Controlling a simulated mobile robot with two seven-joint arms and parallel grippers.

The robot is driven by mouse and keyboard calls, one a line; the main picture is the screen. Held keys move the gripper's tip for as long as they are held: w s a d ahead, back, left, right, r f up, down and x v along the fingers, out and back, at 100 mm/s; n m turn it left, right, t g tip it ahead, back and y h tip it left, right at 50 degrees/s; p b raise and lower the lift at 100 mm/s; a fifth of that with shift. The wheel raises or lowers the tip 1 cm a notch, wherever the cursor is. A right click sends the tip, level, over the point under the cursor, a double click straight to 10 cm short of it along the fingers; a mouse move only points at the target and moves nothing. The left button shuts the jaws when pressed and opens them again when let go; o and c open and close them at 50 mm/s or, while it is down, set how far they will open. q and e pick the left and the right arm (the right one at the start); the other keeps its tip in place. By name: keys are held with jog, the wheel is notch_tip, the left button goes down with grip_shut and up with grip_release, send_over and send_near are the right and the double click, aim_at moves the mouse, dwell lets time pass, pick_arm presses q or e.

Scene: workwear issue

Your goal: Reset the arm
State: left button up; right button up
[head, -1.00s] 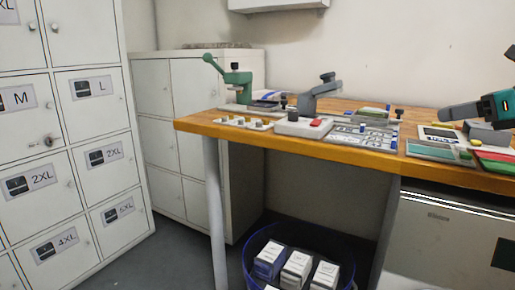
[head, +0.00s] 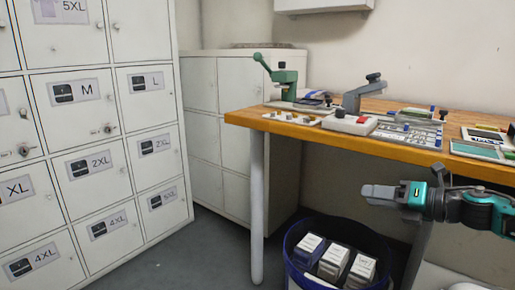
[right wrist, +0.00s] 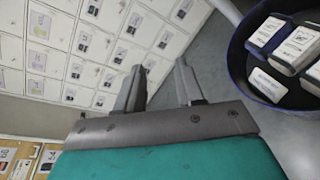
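My right gripper (head: 380,194) comes in from the right in the head view, level and below the front edge of the wooden workbench (head: 330,136). Its fingers point left. In the right wrist view my right gripper (right wrist: 160,86) shows two grey fingers spread apart with nothing between them. Behind them are the lockers and the grey floor. My left gripper is not in either view.
White lockers (head: 95,130) with size labels stand at the left. A blue bin (head: 290,262) with several boxes stands on the floor under the bench, below my right gripper. A green press (head: 284,76), a grey press (head: 362,92) and trays sit on the bench. The floor (head: 200,255) between is clear.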

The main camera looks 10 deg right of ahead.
jog(key=s+a+f+m+t+h, duration=0.1)
jog(key=s+a+f+m, duration=0.2)
jog(key=a+f+m, duration=0.5)
jog(key=s+a+f+m, duration=0.3)
jog(key=a+f+m, duration=0.4)
jog(key=a, duration=0.4)
jog(key=s+a+f+m+g+h, duration=0.2)
jog(key=s+a+f+m, duration=0.2)
jog(key=s+m, duration=0.35)
jog(key=s+a+f+m+g+h, duration=0.1)
jog(key=s+a+f+m+h, duration=0.1)
jog(key=s+a+f+m, duration=0.45)
pick_arm(q)
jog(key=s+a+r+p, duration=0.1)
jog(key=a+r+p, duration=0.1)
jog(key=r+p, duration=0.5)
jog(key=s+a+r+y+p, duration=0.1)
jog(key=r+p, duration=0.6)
jog(key=p, duration=0.8)
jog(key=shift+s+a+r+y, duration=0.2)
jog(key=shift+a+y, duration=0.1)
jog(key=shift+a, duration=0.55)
pick_arm(e)
jog(key=d+r, duration=0.3)
jog(key=r, duration=0.5)
jog(key=s+d+r+m+h, duration=0.1)
jog(key=d+r, duration=0.3)
jog(key=r, duration=0.4)
jog(key=shift+s+r+m, duration=0.15)
jog(key=shift+m, duration=0.15)
